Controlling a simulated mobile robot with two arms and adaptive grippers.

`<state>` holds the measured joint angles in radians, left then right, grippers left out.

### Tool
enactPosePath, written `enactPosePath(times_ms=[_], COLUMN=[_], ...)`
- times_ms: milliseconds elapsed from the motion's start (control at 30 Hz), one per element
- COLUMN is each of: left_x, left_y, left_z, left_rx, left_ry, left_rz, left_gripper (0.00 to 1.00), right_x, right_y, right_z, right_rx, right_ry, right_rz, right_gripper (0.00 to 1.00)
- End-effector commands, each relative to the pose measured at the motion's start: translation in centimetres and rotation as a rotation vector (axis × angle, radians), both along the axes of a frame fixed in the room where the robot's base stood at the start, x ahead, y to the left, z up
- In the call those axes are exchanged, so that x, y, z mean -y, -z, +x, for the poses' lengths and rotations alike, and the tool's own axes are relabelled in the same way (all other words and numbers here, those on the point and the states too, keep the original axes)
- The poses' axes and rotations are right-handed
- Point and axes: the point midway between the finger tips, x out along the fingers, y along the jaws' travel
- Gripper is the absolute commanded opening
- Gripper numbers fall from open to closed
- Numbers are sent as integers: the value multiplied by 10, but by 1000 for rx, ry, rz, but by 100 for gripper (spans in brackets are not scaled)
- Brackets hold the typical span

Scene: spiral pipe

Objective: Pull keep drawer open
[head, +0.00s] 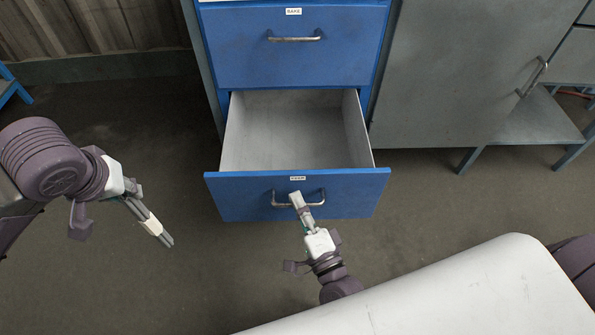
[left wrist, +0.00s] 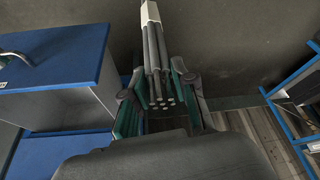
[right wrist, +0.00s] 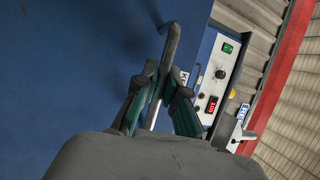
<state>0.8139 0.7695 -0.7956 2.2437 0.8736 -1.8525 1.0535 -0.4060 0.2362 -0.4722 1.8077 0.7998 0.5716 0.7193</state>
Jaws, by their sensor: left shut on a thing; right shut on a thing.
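The blue-fronted drawer (head: 235,198) is pulled well out of its cabinet. Its pale grey inside is empty where I can see. Its small label (head: 297,178) is hard to read in the head view; in the right wrist view the label (right wrist: 184,77) is partly hidden and starts with "KE". My right gripper (head: 297,200) is shut on the metal drawer handle (head: 321,196), and the handle (right wrist: 170,48) shows between its fingers in the right wrist view. My left gripper (head: 130,195) is shut on a bundle of thin grey rods (left wrist: 157,48) with a white band, left of the drawer.
A closed upper drawer (head: 290,63) with its own handle sits above the open one. A grey cabinet door (head: 460,70) and a low shelf (head: 540,122) are at right. Bare dark floor (head: 110,115) lies left of the drawer.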

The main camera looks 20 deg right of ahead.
Motion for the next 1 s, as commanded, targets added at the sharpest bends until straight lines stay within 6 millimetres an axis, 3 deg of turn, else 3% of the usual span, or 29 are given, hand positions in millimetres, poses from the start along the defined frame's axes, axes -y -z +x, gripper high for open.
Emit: enactPosePath(times_ms=[233, 667, 700, 833, 1000], left_x=[0, 0, 0, 0, 0], left_y=[-8, -8, -8, -9, -9], left_z=[0, 0, 0, 0, 0], left_rx=[2, 2, 2, 2, 2], left_ry=[0, 0, 0, 0, 0], left_rz=[0, 0, 0, 0, 0], left_gripper=[0, 0, 0, 0, 0], right_x=[-7, -8, -8, -8, -9], right_y=[0, 1, 1, 1, 0], right_z=[-27, -31, -31, -31, -31], right_rx=[-2, 0, 0, 0, 0], right_ry=[0, 1, 1, 1, 1], right_rz=[0, -1, -1, -1, 0], right_gripper=[0, 0, 13, 35, 36])
